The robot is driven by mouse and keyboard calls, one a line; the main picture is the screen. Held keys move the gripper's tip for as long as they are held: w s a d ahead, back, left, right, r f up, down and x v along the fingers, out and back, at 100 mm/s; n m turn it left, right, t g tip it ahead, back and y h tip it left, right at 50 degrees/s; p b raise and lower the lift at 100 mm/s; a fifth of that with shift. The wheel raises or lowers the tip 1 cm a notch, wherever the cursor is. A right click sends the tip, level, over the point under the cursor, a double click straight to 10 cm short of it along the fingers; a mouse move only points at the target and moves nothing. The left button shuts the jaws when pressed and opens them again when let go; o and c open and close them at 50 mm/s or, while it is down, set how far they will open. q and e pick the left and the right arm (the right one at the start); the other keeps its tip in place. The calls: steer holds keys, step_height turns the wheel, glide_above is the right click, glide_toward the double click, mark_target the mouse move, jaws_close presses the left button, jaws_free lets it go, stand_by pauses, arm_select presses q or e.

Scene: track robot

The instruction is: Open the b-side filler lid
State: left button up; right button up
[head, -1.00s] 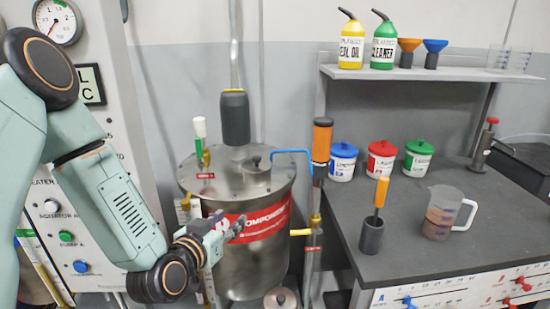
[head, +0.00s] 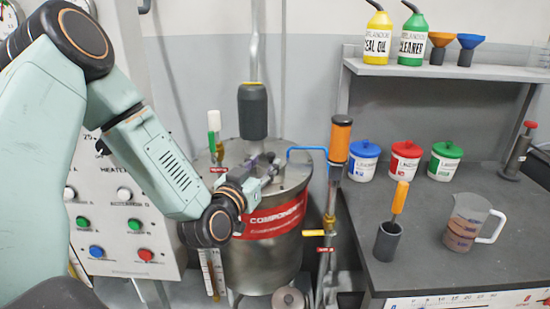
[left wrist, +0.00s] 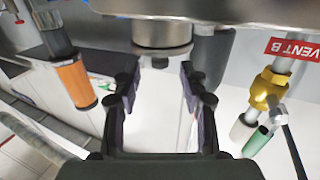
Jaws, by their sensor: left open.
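The steel tank (head: 262,258) with a red component label stands at centre in the head view. My left gripper (head: 264,163) is over the tank's top and hides most of the filler lid there. In the left wrist view a round steel filler lid (left wrist: 163,32) with a small knob (left wrist: 160,61) shows at the top middle. My left gripper (left wrist: 160,90) is open, its two dark fingers on either side of the knob's line, with a visible gap around it. The lid looks closed. My right gripper is not in view.
A vent valve with a brass fitting (left wrist: 268,88) and a red VENT B tag (left wrist: 292,48) is beside the lid. A dark cylinder (head: 253,112) rises behind.

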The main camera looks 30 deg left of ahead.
mark_target(270, 158)
arm_select(q)
steer(key=w, duration=0.3)
steer(key=w+a, duration=0.1)
steer(key=w, duration=0.1)
steer(key=shift+f, duration=0.25)
steer(key=shift+s+d+r, duration=0.1)
steer(key=shift+s+r, duration=0.05)
steer(key=shift+r, duration=0.1)
steer(key=shift+w+f, duration=0.2)
steer(key=shift+w, duration=0.05)
steer(key=c, duration=0.4)
jaws_close()
steer(key=shift+r, duration=0.1)
